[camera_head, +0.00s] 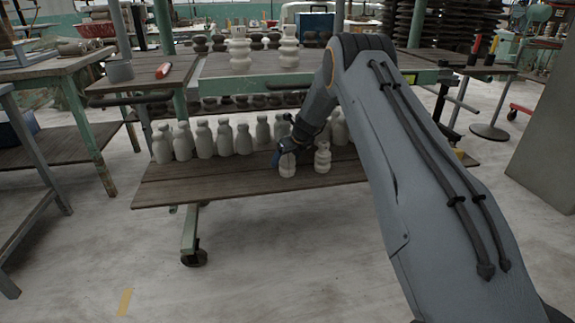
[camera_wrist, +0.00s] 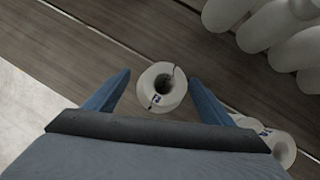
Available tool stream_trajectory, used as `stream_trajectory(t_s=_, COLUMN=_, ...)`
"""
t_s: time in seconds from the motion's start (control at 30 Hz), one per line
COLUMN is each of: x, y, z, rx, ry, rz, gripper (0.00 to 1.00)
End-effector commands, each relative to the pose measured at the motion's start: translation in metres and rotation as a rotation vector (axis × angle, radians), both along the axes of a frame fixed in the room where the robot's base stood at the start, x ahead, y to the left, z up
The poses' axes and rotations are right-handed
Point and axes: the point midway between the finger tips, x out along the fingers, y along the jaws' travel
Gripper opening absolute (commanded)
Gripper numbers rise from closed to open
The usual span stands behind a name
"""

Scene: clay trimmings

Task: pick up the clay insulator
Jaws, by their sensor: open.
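A pale clay insulator (camera_head: 287,164) stands upright near the front of the lower wooden shelf (camera_head: 230,188), directly under my gripper (camera_head: 288,148). In the wrist view I see this clay insulator (camera_wrist: 161,86) from above, with a dark hole in its top and a small blue mark. My gripper (camera_wrist: 160,88) is open, with one blue finger on each side of the insulator and a gap to both. A second similar insulator (camera_head: 322,158) stands just to the right; part of it shows in the wrist view (camera_wrist: 283,150).
A row of pale bottle-shaped clay pieces (camera_head: 204,140) stands along the back of the shelf. The upper shelf (camera_head: 215,68) overhangs behind my gripper and carries more insulators (camera_head: 240,52). The shelf's front left is bare.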

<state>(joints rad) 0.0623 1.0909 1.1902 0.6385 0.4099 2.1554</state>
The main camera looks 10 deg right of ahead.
Motion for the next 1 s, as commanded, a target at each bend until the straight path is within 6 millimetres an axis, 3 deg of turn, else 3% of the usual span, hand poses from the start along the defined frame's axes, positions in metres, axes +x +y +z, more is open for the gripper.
stream_trajectory(t_s=0.03, x=0.004, y=0.001, z=-0.011, rx=-0.001, ry=0.003, rz=0.001, gripper=0.76)
stream_trajectory(t_s=0.2, x=0.014, y=0.005, z=-0.027, rx=-0.001, ry=0.001, rz=0.002, gripper=0.76)
stream_trajectory(t_s=0.5, x=0.016, y=0.006, z=-0.029, rx=-0.001, ry=0.001, rz=0.002, gripper=0.76)
stream_trajectory(t_s=0.87, x=0.016, y=0.006, z=-0.029, rx=-0.001, ry=0.001, rz=0.002, gripper=0.17)
stream_trajectory(t_s=1.0, x=0.017, y=0.006, z=-0.028, rx=-0.001, ry=-0.001, rz=0.002, gripper=0.13)
